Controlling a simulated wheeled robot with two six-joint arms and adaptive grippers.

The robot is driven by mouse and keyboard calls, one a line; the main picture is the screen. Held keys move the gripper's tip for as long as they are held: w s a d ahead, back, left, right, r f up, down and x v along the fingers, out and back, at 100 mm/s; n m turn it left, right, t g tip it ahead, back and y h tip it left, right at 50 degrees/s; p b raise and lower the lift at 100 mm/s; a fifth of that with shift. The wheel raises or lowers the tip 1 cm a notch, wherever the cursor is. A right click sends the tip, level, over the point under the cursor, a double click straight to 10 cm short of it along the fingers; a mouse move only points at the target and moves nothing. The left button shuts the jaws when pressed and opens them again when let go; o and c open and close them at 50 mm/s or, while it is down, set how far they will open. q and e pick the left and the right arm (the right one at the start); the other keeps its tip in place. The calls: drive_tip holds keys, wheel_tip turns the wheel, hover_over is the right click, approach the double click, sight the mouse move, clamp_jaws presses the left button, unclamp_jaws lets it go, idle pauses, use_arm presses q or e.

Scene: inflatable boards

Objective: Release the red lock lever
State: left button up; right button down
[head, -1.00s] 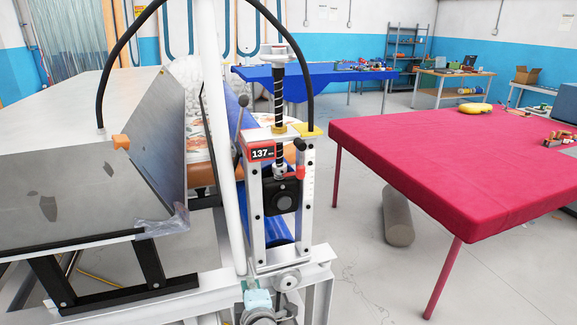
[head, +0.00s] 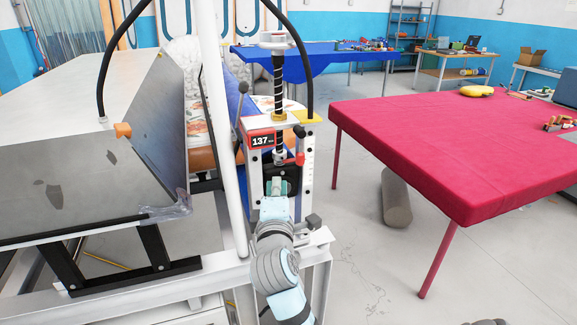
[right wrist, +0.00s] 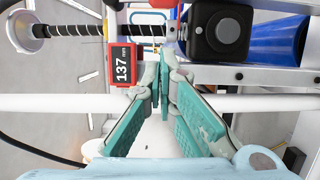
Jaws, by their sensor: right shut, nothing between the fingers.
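The red lock lever (head: 300,159) sits on the right side of the threaded screw (head: 279,100), just above the black block of the upright press frame (head: 308,180). In the right wrist view a red part, probably this lever (right wrist: 165,3), is cut off by the top edge. My right gripper (head: 277,187) is shut and empty, in front of the black block, below and left of the lever and apart from it. Its teal fingertips (right wrist: 162,85) meet in the right wrist view, near the red-framed display (right wrist: 122,64) reading 137. My left gripper is not in view.
A white post (head: 222,130) stands close to the left of the frame, with a tilted grey metal plate (head: 75,180) beyond. A black hose (head: 296,50) arches down to the frame.

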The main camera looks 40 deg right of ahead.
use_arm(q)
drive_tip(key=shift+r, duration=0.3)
use_arm(e)
drive_tip(key=w+d, duration=0.5)
drive_tip(key=d, duration=0.2)
drive_tip(key=shift+w+d, duration=0.15)
drive_tip(key=shift+d, duration=0.25)
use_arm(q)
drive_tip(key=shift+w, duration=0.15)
use_arm(e)
drive_tip(key=shift+a, duration=0.1)
